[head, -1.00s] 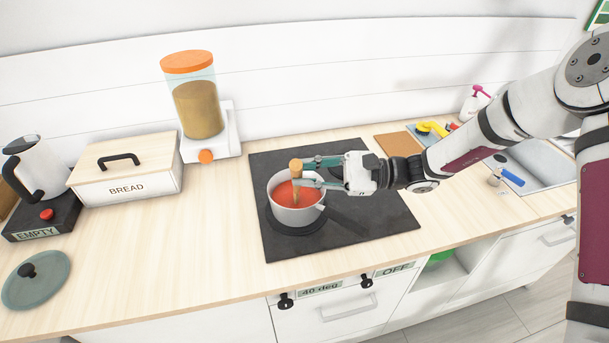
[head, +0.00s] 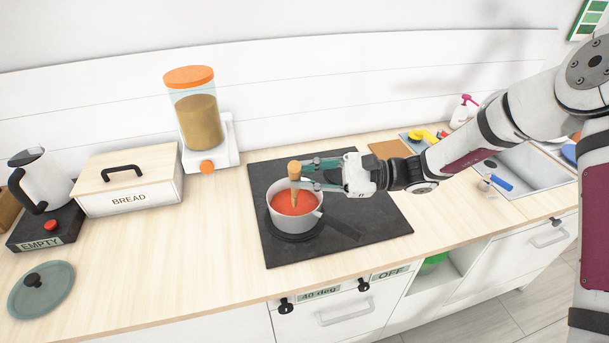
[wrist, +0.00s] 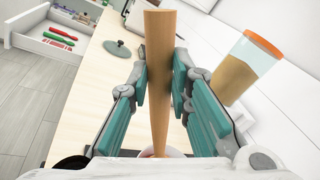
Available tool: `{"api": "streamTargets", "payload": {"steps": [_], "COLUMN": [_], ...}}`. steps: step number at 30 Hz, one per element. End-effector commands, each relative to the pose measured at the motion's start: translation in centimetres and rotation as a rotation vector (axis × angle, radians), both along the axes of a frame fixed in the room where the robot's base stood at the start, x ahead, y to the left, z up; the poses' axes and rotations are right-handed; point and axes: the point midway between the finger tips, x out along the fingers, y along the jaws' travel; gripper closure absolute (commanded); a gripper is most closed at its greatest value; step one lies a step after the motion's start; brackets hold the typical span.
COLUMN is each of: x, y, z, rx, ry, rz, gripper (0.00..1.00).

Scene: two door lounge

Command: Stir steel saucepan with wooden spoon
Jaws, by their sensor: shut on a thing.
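The steel saucepan (head: 297,224) stands on the left part of the black hob and holds red liquid (head: 300,205). My gripper (head: 297,176) is above the pan's far side, shut on the wooden spoon (head: 294,169). The spoon is near upright, its top above the fingers and its lower end in the red liquid, hidden there. In the wrist view the spoon (wrist: 158,75) runs between the two teal finger pads, and only a sliver of the pan shows below it.
The black hob (head: 365,230) has free room right of the pan. A dispenser (head: 198,115) stands behind left, with a bread box (head: 128,185), a kettle (head: 42,180) and a lid (head: 42,290) further left. A sink (head: 530,170) is at right. Knobs (head: 285,309) line the counter front.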

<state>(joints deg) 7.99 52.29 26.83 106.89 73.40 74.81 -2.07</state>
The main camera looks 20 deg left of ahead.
Motion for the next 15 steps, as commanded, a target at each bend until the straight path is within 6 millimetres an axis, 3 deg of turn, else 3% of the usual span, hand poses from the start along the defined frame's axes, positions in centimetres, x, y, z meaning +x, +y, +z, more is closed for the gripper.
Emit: {"api": "streamTargets", "payload": {"steps": [8,15], "x": [0.0,-0.1], "y": [0.0,0.0], "z": [0.4,2.4], "rx": [0.000,0.000], "ry": [-0.001,-0.002], "rz": [0.000,-0.001], "gripper": [1.00,1.00]}}
